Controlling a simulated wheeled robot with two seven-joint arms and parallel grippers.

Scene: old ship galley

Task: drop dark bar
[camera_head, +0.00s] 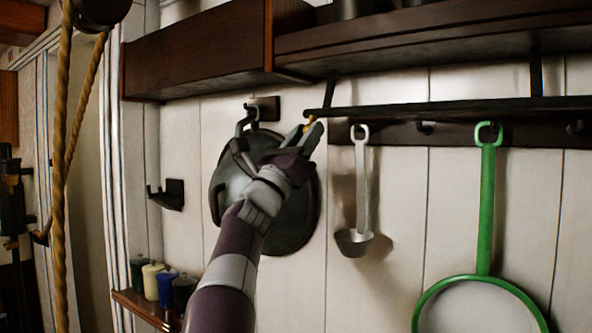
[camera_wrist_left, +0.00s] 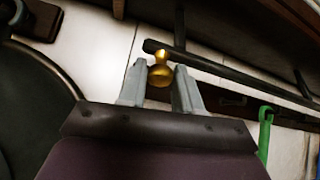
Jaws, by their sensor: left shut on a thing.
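The dark bar (camera_head: 450,108) runs level below the shelf, in front of a dark hook rail. It also shows in the left wrist view (camera_wrist_left: 235,78), running down to the right from its end near the jaws. A small brass knob (camera_wrist_left: 160,75) sits at that end, between my left fingertips. My left gripper (camera_head: 312,130) is shut on the knob at the bar's left end. In the head view the jaws hide most of the knob. How it joins the bar is not clear. My right gripper is not in view.
A green-rimmed strainer (camera_head: 485,200) and a metal ladle (camera_head: 360,195) hang behind the bar. A round dark lid (camera_head: 290,220) hangs behind my left arm. A wooden shelf (camera_head: 430,38) is close above. Several jars (camera_head: 150,280) stand lower left, near a rope (camera_head: 60,180).

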